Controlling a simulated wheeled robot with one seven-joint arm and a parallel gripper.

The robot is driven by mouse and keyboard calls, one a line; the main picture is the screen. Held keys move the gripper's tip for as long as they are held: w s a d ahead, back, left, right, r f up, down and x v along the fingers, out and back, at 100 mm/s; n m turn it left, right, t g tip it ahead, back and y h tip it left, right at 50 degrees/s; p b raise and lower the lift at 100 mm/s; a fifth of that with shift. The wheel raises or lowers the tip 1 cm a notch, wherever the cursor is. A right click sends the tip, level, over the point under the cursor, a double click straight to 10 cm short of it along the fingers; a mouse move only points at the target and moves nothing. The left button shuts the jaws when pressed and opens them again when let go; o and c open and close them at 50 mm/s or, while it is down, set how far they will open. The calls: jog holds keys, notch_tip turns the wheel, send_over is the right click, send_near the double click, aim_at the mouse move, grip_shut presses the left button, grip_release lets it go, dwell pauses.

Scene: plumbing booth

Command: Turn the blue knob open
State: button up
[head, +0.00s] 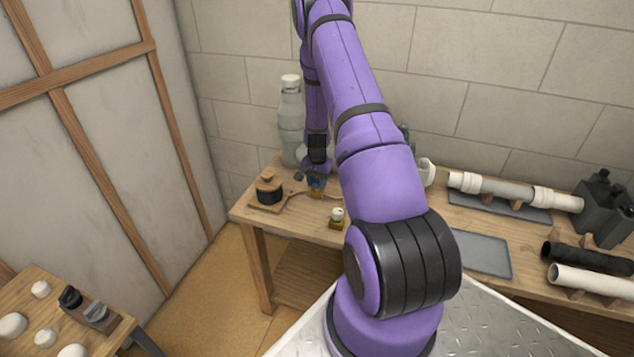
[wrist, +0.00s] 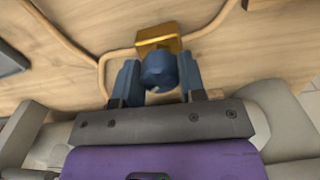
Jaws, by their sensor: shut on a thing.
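The blue knob (wrist: 158,70) sits on a small yellow brass valve body (wrist: 158,37) in the wrist view. My gripper (wrist: 156,80) has one blue-grey finger on each side of the knob and is shut on it. In the head view my gripper (head: 316,172) reaches down at the back left of the wooden bench, and the blue knob (head: 316,184) shows small just below it. The lower side of the knob is partly hidden by the gripper. The knob's exact turn angle cannot be told.
A grey bottle (head: 290,125) stands close behind the gripper. A black round part on a wooden block (head: 268,190) lies to the left, a small brass fitting with white cap (head: 337,217) in front. A tan tube (wrist: 70,35) runs beside the valve. White pipes (head: 500,190) lie right.

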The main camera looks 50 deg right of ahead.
aim_at(317, 180)
jog(key=n, duration=0.5)
jog(key=shift+n, duration=2.4)
jog(key=o, duration=0.9)
notch_tip(317, 180, up, 11)
jog(key=shift+f, duration=0.1)
